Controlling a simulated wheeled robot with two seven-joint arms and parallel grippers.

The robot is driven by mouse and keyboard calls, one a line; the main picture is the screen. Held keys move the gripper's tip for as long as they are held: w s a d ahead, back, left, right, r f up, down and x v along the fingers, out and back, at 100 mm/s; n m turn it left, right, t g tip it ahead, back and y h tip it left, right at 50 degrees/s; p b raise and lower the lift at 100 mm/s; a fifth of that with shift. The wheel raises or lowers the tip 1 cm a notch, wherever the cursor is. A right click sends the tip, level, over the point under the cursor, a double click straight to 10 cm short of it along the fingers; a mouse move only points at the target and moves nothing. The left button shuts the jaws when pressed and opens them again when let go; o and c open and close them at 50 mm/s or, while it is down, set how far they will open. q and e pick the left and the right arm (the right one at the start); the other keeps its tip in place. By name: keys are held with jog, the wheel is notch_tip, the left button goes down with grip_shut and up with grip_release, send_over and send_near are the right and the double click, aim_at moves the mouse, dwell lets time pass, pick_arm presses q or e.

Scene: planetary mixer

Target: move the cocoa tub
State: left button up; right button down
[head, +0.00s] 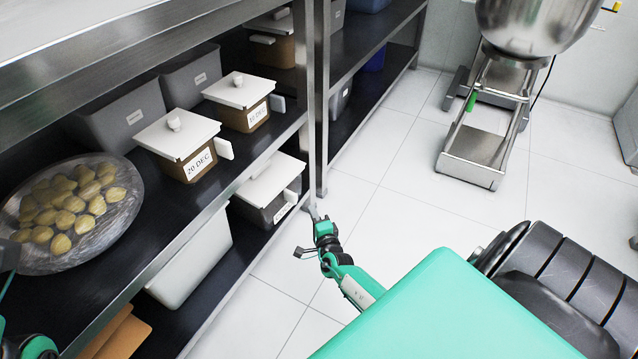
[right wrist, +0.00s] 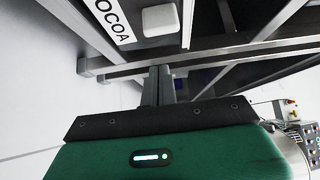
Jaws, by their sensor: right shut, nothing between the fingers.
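The cocoa tub shows at the top left of the right wrist view, with its white COCOA label (right wrist: 112,20) and a pale block-like handle (right wrist: 158,19). In the head view, a dark tub with a white lid (head: 268,180) stands on the lower shelf by the post. Its label is too small to read, but its place fits the cocoa tub. My right gripper (head: 316,216) is shut and empty, in front of the shelf and to the right of that tub. Its fingers (right wrist: 158,84) are together, apart from the tub.
A metal shelf post (head: 312,110) stands close to my right gripper. Tubs labelled 20 DEC (head: 185,146) and another dated tub (head: 245,104) sit on the shelf above, beside a wrapped tray of dough balls (head: 70,215). Tiled floor (head: 395,195) is clear towards the mixer (head: 500,90).

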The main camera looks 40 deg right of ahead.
aim_at(277, 204)
jog(key=w, duration=0.1)
jog(key=w+a+b, duration=0.1)
jog(key=w, duration=0.2)
jog(key=shift+a, duration=0.35)
jog(key=shift+w+a, duration=0.2)
jog(key=shift+w, duration=0.1)
jog(key=w+a, duration=0.1)
jog(key=w, duration=0.1)
jog(key=w+a, duration=0.1)
jog(key=w, duration=0.2)
jog(key=w+a, duration=0.2)
jog(key=w, duration=0.1)
jog(key=shift+b, duration=0.3)
jog(key=shift+s+d, duration=0.1)
